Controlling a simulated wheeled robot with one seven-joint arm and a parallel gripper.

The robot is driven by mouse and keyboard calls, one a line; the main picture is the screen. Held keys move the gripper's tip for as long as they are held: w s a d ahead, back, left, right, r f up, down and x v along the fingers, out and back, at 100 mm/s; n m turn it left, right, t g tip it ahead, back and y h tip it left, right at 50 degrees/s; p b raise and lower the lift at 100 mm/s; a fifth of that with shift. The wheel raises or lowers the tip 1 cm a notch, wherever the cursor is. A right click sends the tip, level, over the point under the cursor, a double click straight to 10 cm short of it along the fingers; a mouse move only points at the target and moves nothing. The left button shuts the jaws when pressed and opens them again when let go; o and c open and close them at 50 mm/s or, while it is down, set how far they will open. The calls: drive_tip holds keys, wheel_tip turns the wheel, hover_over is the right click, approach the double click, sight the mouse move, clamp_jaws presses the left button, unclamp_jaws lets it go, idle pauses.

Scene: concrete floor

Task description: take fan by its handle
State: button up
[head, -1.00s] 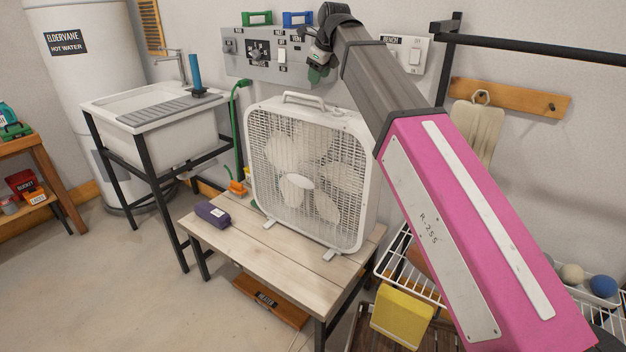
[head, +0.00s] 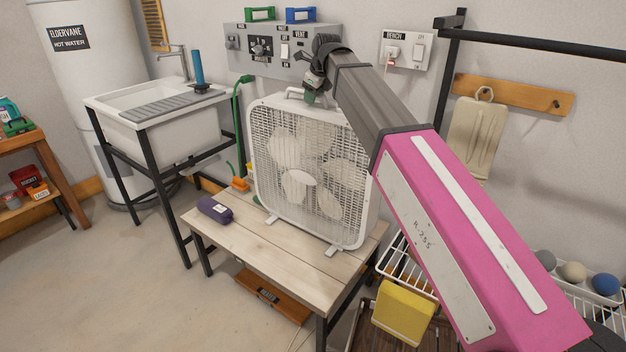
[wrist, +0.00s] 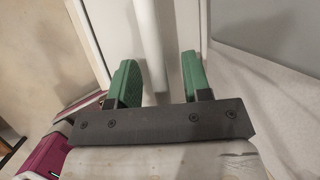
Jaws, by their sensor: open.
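The white box fan (head: 312,215) stands upright on a small wooden table (head: 262,258). Its handle (head: 291,93) arches over the top edge; its right part is hidden behind my gripper in the head view. My gripper (head: 315,92) is at the fan's top, by the handle. In the wrist view the two green fingers of my gripper (wrist: 162,78) are apart. The white handle bar (wrist: 149,40) runs into the gap between them, closer to the left finger. The fan's white top (wrist: 184,30) lies beneath. I cannot tell whether a finger touches the handle.
A grey switch panel (head: 240,52) is on the wall behind. A sink (head: 165,125) stands left. A wire rack (head: 405,262) and a yellow item (head: 402,313) are at the lower right.

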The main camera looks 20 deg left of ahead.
clamp_jaws()
drive_tip(key=shift+r, duration=0.1)
drive_tip(key=shift+r, duration=0.1)
